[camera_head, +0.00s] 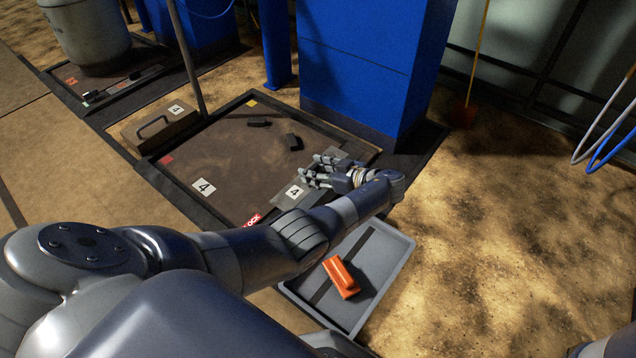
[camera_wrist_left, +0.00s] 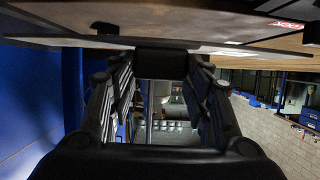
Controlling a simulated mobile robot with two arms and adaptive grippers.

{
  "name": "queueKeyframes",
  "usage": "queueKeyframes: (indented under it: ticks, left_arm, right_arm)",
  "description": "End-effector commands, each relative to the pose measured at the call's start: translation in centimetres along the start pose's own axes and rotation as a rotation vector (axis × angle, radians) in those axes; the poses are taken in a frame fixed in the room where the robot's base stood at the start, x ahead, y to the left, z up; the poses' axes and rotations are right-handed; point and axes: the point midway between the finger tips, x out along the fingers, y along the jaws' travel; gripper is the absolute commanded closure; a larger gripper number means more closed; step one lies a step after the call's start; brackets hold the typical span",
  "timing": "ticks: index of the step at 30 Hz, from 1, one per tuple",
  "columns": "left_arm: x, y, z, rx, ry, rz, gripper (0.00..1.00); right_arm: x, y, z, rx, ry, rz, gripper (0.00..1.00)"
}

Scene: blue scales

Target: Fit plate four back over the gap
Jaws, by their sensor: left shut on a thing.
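A flat grey plate marked 4 (camera_head: 277,201) lies over the right front part of the brown deck (camera_head: 225,150). My left gripper (camera_head: 318,173) comes over the plate from the right, with its fingers pointing left. In the left wrist view, which looks upside down, the gripper (camera_wrist_left: 162,85) is shut on a black grip block (camera_wrist_left: 162,64) at the plate (camera_wrist_left: 255,46), seen nearly edge-on. The hand hides part of the plate. I cannot tell whether its edges touch the deck, and the gap is not clearly visible. My right gripper is out of view.
Another 4 label (camera_head: 204,187) is on the deck, with two black pieces (camera_head: 293,142) nearby. A handled box marked 4 (camera_head: 160,127) stands at the left. A blue column (camera_head: 370,65) rises behind. A grey tray (camera_head: 385,268) holds an orange object (camera_head: 342,277).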

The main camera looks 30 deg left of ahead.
Motion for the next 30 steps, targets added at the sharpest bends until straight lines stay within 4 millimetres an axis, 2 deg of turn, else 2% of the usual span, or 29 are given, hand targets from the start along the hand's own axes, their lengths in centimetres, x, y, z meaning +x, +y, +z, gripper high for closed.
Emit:
queueKeyframes:
  ticks: [5,9,13,21,30]
  left_arm:
    - [0.1,0.9,0.2,-0.002,0.001,0.001,0.86]
    - [1.0,0.9,2.1,0.000,0.001,0.000,0.86]
    - [1.4,1.0,3.2,-0.002,0.002,0.002,0.86]
    - [1.4,1.0,3.1,-0.002,0.002,0.001,0.86]
    - [1.7,1.0,3.9,-0.001,0.002,0.000,0.86]
  right_arm:
    - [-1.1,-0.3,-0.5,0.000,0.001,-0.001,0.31]
    - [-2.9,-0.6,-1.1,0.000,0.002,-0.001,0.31]
    - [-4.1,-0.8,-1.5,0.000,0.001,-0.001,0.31]
    - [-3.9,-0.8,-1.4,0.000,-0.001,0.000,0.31]
    - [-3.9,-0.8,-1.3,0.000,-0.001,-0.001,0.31]
